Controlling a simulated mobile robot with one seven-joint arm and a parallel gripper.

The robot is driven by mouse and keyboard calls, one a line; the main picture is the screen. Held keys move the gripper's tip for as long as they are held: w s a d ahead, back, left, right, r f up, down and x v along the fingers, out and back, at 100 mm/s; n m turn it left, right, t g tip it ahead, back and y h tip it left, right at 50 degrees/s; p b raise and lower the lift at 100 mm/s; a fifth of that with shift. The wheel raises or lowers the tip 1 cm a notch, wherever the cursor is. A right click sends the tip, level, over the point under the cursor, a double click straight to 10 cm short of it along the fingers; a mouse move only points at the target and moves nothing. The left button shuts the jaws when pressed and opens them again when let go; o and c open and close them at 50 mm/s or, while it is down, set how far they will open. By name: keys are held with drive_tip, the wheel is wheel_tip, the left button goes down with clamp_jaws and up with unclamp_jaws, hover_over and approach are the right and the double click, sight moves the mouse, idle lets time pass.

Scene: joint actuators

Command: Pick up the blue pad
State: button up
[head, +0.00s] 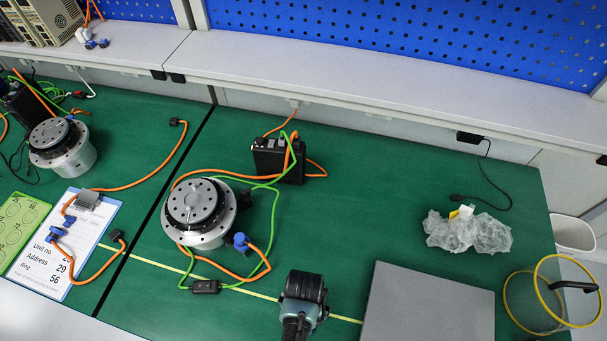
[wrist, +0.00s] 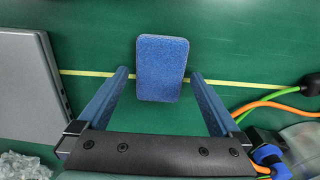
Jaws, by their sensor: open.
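The blue pad (wrist: 161,68) is a rounded rectangle with a speckled top, lying on the green bench in the wrist view. My gripper (wrist: 160,75) is open, with one blue-lined finger on each side of the pad and a gap on both sides. The pad's far end extends past the fingertips. I cannot tell how high the fingertips are above the bench. In the head view the end of my arm is at the bottom middle, and the pad does not show there.
A grey flat-topped case (head: 428,305) stands right of my arm, with crumpled clear plastic (head: 467,232) behind it. A round silver actuator (head: 199,212) with orange and green cables (wrist: 270,107) is on the other side. A yellow line (wrist: 230,82) runs along the bench.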

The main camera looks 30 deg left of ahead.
drive_tip(key=shift+f, duration=0.25)
drive_tip(key=c, duration=1.3)
wheel_tip(320, 180, up, 10)
drive_tip(key=shift+r, duration=0.1)
